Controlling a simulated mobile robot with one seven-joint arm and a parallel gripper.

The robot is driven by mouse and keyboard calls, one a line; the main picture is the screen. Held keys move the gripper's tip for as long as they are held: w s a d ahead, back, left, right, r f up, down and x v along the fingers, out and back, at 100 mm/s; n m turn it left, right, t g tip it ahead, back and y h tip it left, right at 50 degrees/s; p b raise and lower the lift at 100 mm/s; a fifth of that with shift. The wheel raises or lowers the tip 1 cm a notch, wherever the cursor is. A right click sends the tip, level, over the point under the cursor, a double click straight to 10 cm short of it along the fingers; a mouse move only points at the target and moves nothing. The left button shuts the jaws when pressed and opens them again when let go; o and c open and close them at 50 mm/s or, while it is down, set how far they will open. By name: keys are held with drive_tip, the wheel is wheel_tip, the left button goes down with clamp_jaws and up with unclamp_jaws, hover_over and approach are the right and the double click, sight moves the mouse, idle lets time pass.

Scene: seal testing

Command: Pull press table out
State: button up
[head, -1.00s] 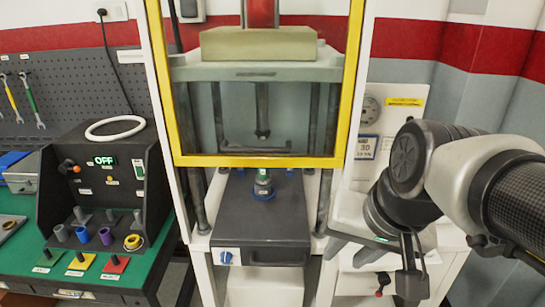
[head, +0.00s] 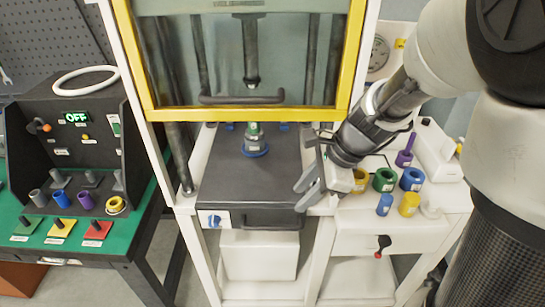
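The press table (head: 225,182) is a dark grey slab low in the press frame. A blue round fixture (head: 254,149) with a green and metal piece stands on it towards the back. Its front face has a white plate with a blue knob (head: 213,220) at the left. My gripper (head: 304,196) is just right of the table's front right corner, pointing down and left. Its two grey fingers look apart, with nothing seen between them. I cannot tell whether a finger touches the table's edge.
A yellow-framed clear guard (head: 235,110) with a dark handle hangs above the table. Right of my gripper, coloured rings and cylinders (head: 384,180) stand on a white cabinet top. A black control box (head: 75,140) showing OFF stands on the green bench at left.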

sight(273, 226)
drive_tip(key=b+x, duration=0.4)
drive_tip(key=x, duration=1.2)
drive_tip(key=shift+s+f, duration=0.1)
clamp_jaws()
